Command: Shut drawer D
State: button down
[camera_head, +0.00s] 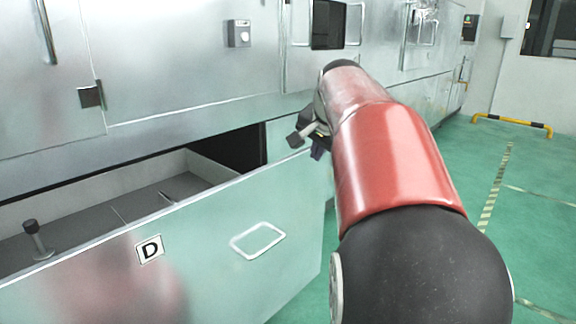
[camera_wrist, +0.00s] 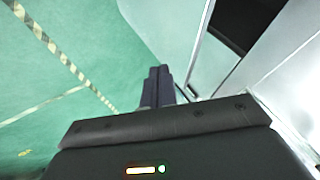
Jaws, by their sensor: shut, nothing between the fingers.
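Drawer D (camera_head: 215,270) stands pulled out of the cabinet, its pale green front marked with a white "D" label (camera_head: 150,249) and a rounded handle outline (camera_head: 258,240). Its grey inside (camera_head: 120,205) shows behind the front's top edge. My gripper (camera_head: 318,150) is near the right end of the drawer front, mostly hidden by my red arm. In the wrist view my gripper's dark fingers (camera_wrist: 158,84) are together with nothing between them. They appear close to the drawer's edge there, but I cannot tell if they touch it.
The metal cabinet (camera_head: 180,60) runs along the left and back, with a dark opening (camera_head: 328,25) in its upper part. Green floor (camera_head: 480,220) lies open at right, with striped lines and a yellow-black barrier (camera_head: 512,122).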

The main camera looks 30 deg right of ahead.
jog(key=b, duration=0.1)
send_near(295, 175)
notch_tip(295, 175, down, 4)
jog(key=s+d, duration=0.1)
jog(key=d, duration=0.1)
jog(key=w, duration=0.3)
jog(key=shift+a, duration=0.3)
jog(key=shift+w+a, duration=0.15)
jog(key=shift+w, duration=0.2)
